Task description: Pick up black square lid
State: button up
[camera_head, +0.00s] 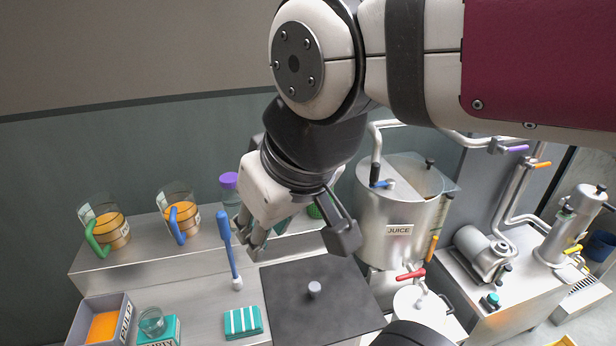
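The black square lid (290,312) lies flat at the lower middle of the head view, with a small grey knob (314,289) at its centre. My gripper (297,245) is above and behind the lid, pointing down, with its fingers spread apart and nothing visible between them. The fingers look clear of the knob. The lid's lower right corner is partly hidden by a dark part at the bottom edge.
A blue-handled brush (229,252) and a teal striped cloth (243,322) are left of the lid. Jugs of orange juice (180,220) stand on the shelf behind. A steel juice tank (399,215) and a red-handled valve (410,275) are close on the right.

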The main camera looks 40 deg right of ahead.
aim_at(325, 299)
jog(key=z, duration=3.35)
jog(key=u, duration=2.75)
jog(key=l+u, duration=0.1)
jog(key=l, duration=0.3)
jog(key=k+l+u, duration=0.1)
jog(key=l, duration=0.3)
jog(key=k+l+u, duration=0.1)
jog(key=l, duration=0.3)
jog(key=k+l+u, duration=0.1)
jog(key=l, duration=0.3)
jog(key=k, duration=0.05)
